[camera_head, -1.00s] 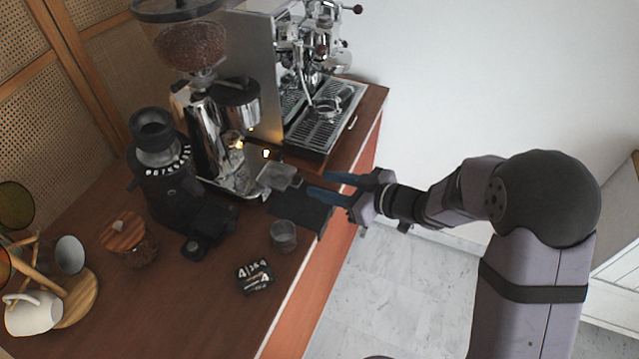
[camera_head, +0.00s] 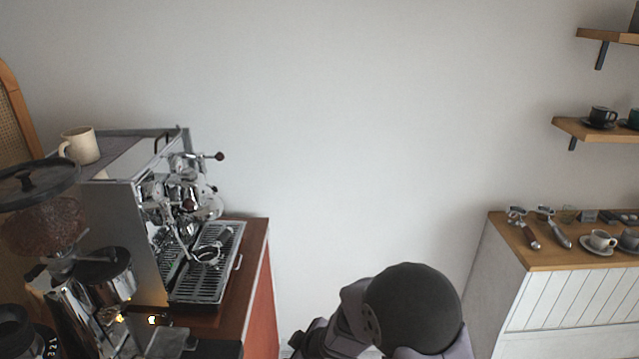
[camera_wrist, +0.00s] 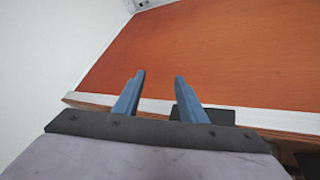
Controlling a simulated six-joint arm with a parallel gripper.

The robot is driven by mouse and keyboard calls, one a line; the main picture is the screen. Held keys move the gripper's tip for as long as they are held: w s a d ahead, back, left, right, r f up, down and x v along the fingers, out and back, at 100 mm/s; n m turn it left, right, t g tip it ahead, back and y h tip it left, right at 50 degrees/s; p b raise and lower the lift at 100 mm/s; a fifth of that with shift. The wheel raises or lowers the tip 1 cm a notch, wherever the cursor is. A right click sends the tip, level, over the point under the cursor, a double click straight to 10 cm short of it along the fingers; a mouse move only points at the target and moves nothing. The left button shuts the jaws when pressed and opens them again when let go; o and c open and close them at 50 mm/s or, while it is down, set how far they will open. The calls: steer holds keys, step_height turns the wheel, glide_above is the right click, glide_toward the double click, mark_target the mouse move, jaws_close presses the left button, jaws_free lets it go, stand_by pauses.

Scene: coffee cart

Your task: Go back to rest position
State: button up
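My gripper (camera_wrist: 158,92) shows in the wrist view with its two blue fingers apart and nothing between them. It points at the orange-brown side panel (camera_wrist: 200,45) of the cart, with the panel's pale edge behind the fingers. In the head view my arm stands at the bottom, right of the cart, and the gripper itself is out of the frame or hidden. The espresso machine (camera_head: 130,230) stands on the cart at the left, with the grinder (camera_head: 60,250) in front of it.
A cream mug (camera_head: 80,146) stands on top of the espresso machine. At the right, a white cabinet (camera_head: 540,300) with a wooden top holds portafilters (camera_head: 555,230) and cups. Wall shelves (camera_head: 590,130) are above it. The wall between is bare.

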steer(key=s+d+f+m+g+h, duration=0.3)
steer(key=s+d+m+g+h, duration=0.3)
steer(key=s+d, duration=0.9)
steer(key=s+d+r+m+g, duration=0.25)
steer(key=s+r+m, duration=0.2)
steer(key=s, duration=0.45)
steer(key=w+d+r+m+t+y, duration=0.1)
steer(key=w+d+r+m+t, duration=0.1)
steer(key=r, duration=0.4)
steer(key=shift+w+d+t, duration=0.35)
steer(key=shift+d+t, duration=0.2)
steer(key=shift+d, duration=0.6)
